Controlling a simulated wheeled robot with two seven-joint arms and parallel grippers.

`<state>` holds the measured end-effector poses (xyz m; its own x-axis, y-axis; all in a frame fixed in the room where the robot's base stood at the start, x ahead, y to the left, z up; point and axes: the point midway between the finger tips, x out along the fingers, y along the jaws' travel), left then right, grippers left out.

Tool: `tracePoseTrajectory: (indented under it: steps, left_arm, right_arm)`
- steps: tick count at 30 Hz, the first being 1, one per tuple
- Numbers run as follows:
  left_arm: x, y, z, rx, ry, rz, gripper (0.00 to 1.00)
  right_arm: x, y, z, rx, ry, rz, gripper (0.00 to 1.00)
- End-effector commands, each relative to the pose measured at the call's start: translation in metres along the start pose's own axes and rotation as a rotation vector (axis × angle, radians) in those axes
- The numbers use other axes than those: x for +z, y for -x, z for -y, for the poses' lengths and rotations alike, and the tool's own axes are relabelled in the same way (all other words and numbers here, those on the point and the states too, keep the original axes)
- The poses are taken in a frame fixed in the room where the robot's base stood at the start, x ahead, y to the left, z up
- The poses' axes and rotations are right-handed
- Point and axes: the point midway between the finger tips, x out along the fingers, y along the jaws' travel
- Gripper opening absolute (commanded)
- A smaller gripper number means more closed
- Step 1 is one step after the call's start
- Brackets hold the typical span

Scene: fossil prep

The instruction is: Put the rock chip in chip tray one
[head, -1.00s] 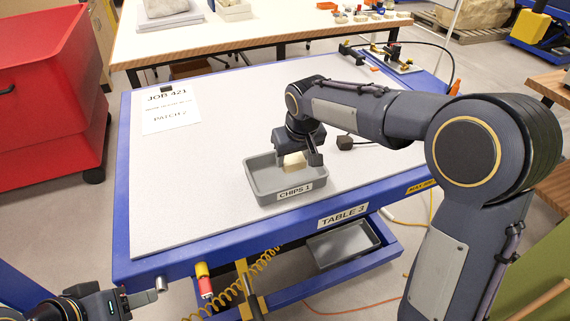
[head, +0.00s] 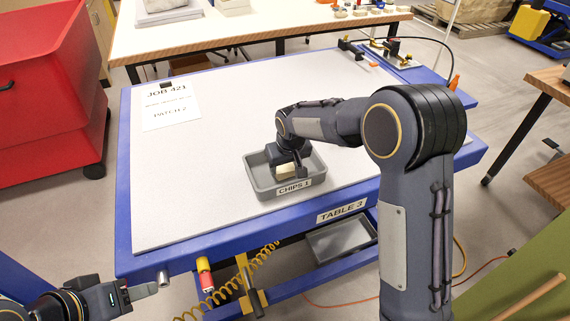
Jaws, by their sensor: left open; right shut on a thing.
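The rock chip (head: 286,170) is a small beige block between the fingers of my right gripper (head: 290,168), which is shut on it. They are inside the outline of the grey tray labelled CHIPS 1 (head: 261,184), on the table's front part. The chip appears low in the tray, but I cannot tell whether it touches the floor. My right gripper and wrist hide part of the tray's back. My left gripper (head: 138,293) is open and empty at the bottom left, in front of the table's front edge.
The blue-framed TABLE 3 (head: 200,200) has a wide clear top, with a JOB 421 sheet (head: 168,105) at back left. Another grey tray (head: 342,238) sits below the table. A red bin (head: 50,90) stands left. Small fittings (head: 392,52) occupy the back right corner.

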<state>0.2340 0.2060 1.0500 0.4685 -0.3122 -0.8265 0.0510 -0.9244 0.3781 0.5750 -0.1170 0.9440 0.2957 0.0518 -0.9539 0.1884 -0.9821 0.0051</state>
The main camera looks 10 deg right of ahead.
Motion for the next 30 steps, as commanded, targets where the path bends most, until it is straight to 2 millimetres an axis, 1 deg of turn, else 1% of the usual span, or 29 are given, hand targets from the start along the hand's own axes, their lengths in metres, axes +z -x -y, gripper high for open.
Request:
tracePoseTrajectory:
  steps: [2, 3, 8, 16, 18, 20, 23, 30]
  left_arm:
    - [0.002, -0.003, 0.001, 0.000, 0.000, 0.000, 0.50]
    - [0.002, -0.003, 0.001, 0.000, 0.000, 0.000, 0.50]
    - [0.001, -0.002, 0.001, 0.000, 0.000, 0.000, 0.50]
    - [0.001, -0.001, 0.001, 0.000, 0.000, 0.000, 0.50]
    - [-0.001, 0.002, -0.001, 0.000, 0.000, 0.000, 0.50]
    - [0.000, 0.000, 0.000, 0.000, 0.000, 0.000, 0.50]
    - [0.001, -0.002, 0.001, 0.000, 0.000, 0.000, 0.50]
    - [0.003, -0.005, 0.003, 0.000, 0.000, 0.000, 0.50]
  right_arm:
    - [0.001, -0.004, 0.000, 0.000, 0.000, -0.001, 0.27]
    - [0.001, -0.004, 0.000, 0.000, 0.000, 0.000, 0.54]
    - [0.001, -0.003, 0.000, 0.000, 0.000, 0.000, 0.75]
    - [0.001, -0.002, 0.000, 0.000, 0.000, 0.000, 0.75]
    - [-0.001, 0.003, 0.000, 0.000, 0.000, 0.000, 0.75]
    - [-0.001, 0.006, 0.000, 0.000, 0.000, -0.002, 0.75]
    - [-0.001, 0.022, 0.000, -0.001, 0.000, -0.004, 0.75]
    - [-0.001, 0.075, 0.000, -0.001, 0.000, -0.006, 0.75]
